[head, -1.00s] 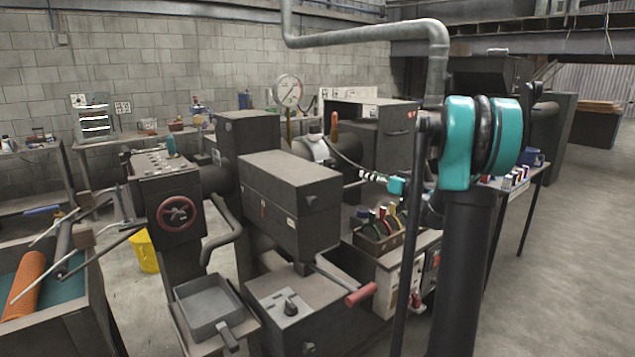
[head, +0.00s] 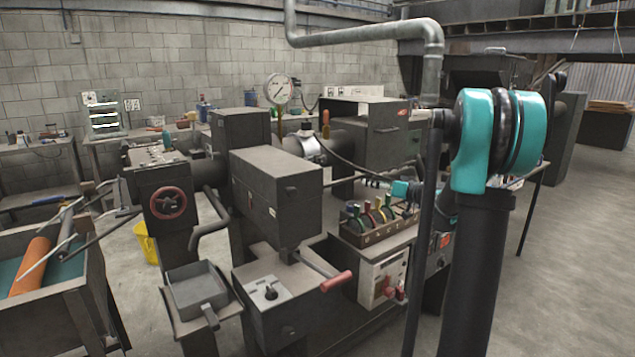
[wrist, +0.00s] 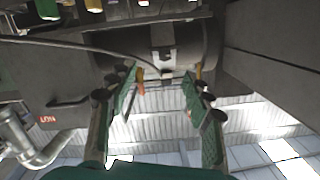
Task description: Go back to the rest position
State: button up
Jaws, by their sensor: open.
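My gripper (wrist: 160,85) shows in the wrist view with its two green-padded fingers spread apart. Nothing is between them. Dark machine parts lie beyond the fingertips, apart from them as far as I can tell. In the head view, my arm's teal joint and dark column stand at the right. A smaller teal part of my arm is near the lever bank, and my fingers cannot be made out there.
A bank of coloured levers (head: 372,215) sits on the machine's bench. A red-handled crank (head: 335,281) sticks out in front. A grey pipe (head: 365,38) runs overhead. A pressure gauge (head: 278,91) stands behind. Open floor (head: 575,240) lies at the right.

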jog(key=s+a+f+m+g+h, duration=0.1)
jog(key=s+a+f+g+h, duration=0.2)
jog(key=s, duration=0.4)
jog(key=s+a+f+g+h, duration=0.1)
jog(key=s+a+f, duration=0.2)
jog(key=s+f, duration=0.3)
jog(key=s+d+f+m+g+h, duration=0.1)
jog(key=s+f+h, duration=0.1)
jog(key=s+f, duration=0.3)
jog(key=s+d+f+m+g+h, duration=0.1)
jog(key=s+f, duration=0.4)
jog(key=s, duration=0.9)
jog(key=s+d+f+g+h, duration=0.2)
jog(key=s+f, duration=0.3)
jog(key=s, duration=0.5)
jog(key=shift+d+m+g+h, duration=0.4)
jog(key=shift+d+h, duration=0.05)
jog(key=shift+h, duration=0.05)
